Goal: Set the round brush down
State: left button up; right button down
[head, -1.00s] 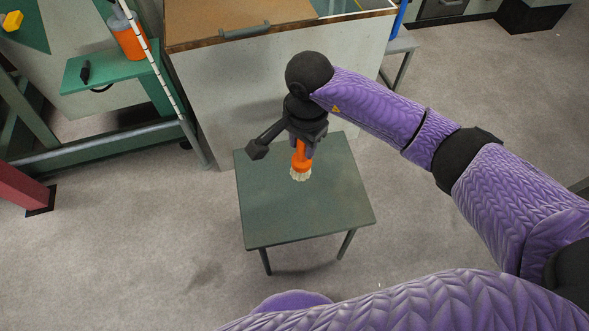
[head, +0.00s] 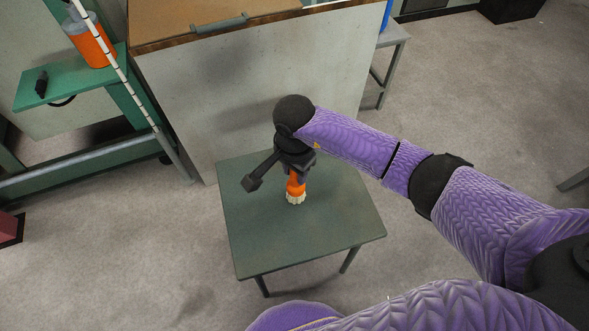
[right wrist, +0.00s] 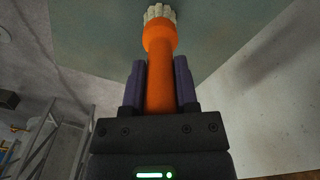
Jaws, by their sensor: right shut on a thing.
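The round brush (head: 296,187) has an orange handle and pale bristles. It is held upright, bristles down, over the green square table (head: 335,225). I cannot tell whether the bristles touch the top. My right gripper (head: 297,172) is shut on the handle from above. In the right wrist view the brush (right wrist: 160,48) extends out between the two dark fingers (right wrist: 160,88), its bristles toward the green tabletop (right wrist: 100,40). My left gripper is not in view.
A pale cabinet (head: 245,95) with a brown top stands right behind the table. A green bench (head: 60,85) with an orange container (head: 92,48) is at the left. A grey stool (head: 385,55) stands at the back right. The tabletop around the brush is clear.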

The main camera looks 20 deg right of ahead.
jog(key=c, duration=0.8)
grip_release()
jog(key=shift+f, duration=0.1)
jog(key=o, duration=0.4)
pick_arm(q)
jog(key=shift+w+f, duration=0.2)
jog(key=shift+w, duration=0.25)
pick_arm(e)
jog(key=shift+o, duration=0.2)
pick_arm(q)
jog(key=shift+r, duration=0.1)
pick_arm(e)
notch_tip(320, 180, up, 12)
jog(key=p, duration=0.5)
jog(key=shift+f, duration=0.1)
jog(key=shift+r+p, duration=0.3)
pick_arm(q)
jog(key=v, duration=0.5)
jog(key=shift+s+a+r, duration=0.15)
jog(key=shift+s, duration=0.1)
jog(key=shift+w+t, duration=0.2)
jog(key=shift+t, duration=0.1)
